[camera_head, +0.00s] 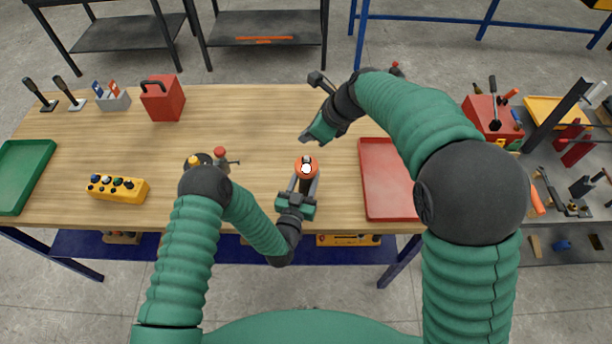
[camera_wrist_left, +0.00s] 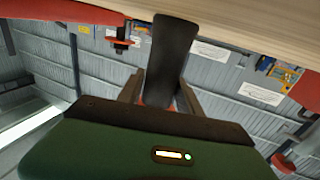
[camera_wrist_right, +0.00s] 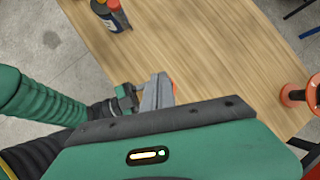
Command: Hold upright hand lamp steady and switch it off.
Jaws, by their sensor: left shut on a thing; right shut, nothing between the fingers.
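The hand lamp (camera_head: 306,162) stands upright near the table's front edge, with an orange head, a small white spot on top and a dark handle. My left gripper (camera_head: 306,187) is shut around it. In the left wrist view the black handle (camera_wrist_left: 175,45) runs between the fingers toward the tabletop. My right gripper (camera_head: 309,137) is shut and empty, above and behind the lamp, apart from it in the head view. In the right wrist view its closed fingers (camera_wrist_right: 158,92) hide most of the lamp; only an orange sliver shows. I cannot make out the switch.
A red tray (camera_head: 385,205) lies right of the lamp, partly under my right arm. A yellow button box (camera_head: 118,188), a green tray (camera_head: 22,178) and a red box (camera_head: 162,98) are on the left. The table's middle behind the lamp is clear.

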